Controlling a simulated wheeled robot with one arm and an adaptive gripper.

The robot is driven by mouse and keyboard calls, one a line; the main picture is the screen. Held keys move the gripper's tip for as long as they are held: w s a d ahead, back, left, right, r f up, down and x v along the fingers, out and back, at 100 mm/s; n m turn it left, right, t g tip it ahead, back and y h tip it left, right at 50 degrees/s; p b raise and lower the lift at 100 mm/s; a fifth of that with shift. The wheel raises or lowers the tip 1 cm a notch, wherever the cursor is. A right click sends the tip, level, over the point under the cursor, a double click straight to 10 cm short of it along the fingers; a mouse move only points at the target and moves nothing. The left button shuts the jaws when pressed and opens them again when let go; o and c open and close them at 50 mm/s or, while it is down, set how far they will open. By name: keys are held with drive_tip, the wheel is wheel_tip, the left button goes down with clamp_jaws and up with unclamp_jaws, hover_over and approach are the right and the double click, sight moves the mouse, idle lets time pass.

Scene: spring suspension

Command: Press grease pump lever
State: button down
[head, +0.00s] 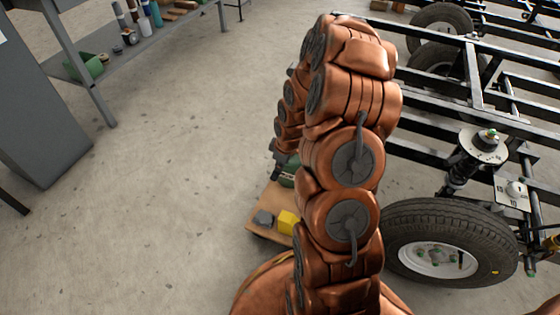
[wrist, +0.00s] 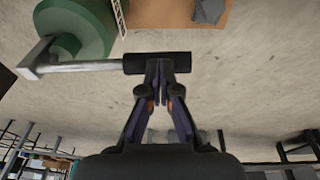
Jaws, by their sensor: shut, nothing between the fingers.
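The grease pump (wrist: 72,30) is a green cylinder at the upper left of the wrist view. Its lever (wrist: 85,68) is a silver bar that runs sideways to a black handle grip (wrist: 140,64). My gripper (wrist: 161,78) is shut and empty, with its fingertips at the black grip. They overlap it in the picture; I cannot tell whether they press on it. In the head view, my arm hides most of the pump; a bit of green (head: 289,176) shows beside my arm, and the lever is not clear there.
A wooden board (head: 262,212) on the floor carries a yellow block (head: 287,222) and a grey lump (head: 264,217). A black vehicle frame with a wheel (head: 450,243) stands to the right. A grey shelf (head: 150,45) stands at the upper left. The floor between is clear.

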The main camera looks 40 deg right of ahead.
drive_tip(key=shift+x, duration=0.85)
drive_tip(key=shift+s+f, duration=0.1)
drive_tip(key=shift+s, duration=0.15)
drive_tip(key=shift+s+a+f, duration=0.2)
drive_tip(key=shift+f, duration=0.1)
drive_tip(key=p+v, duration=0.5)
drive_tip(key=v, duration=0.9)
drive_tip(key=shift+a+r, duration=0.25)
drive_tip(key=shift+r, duration=0.1)
drive_tip(key=shift+w, duration=0.15)
